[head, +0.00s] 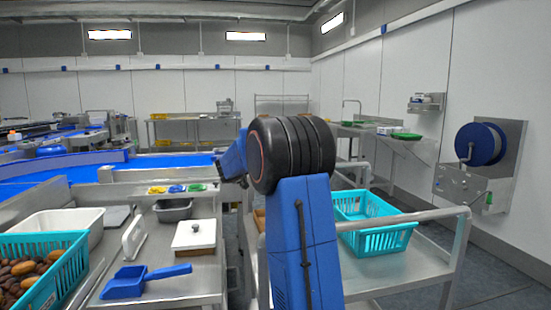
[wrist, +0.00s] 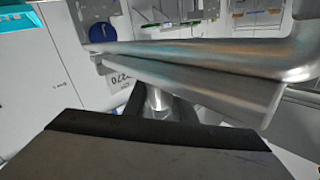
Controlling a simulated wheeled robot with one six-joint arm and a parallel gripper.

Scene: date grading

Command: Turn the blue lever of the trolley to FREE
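The trolley (head: 405,268) is the metal cart at the right in the head view, with a tubular handrail. In the wrist view a metal rail (wrist: 215,75) crosses close in front of my gripper (wrist: 157,107). The two dark fingers stand apart, with a metal post showing between them; I cannot tell whether they touch it. I cannot make out the blue lever or a FREE marking in either view. In the head view my arm hides my gripper and part of the trolley.
A turquoise crate (head: 372,222) stands on the trolley. At the left is a steel bench (head: 205,270) with a blue scoop (head: 140,281), a white-lidded box (head: 194,236) and a turquoise crate of dates (head: 60,255). A blue hose reel (head: 481,144) hangs on the right wall.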

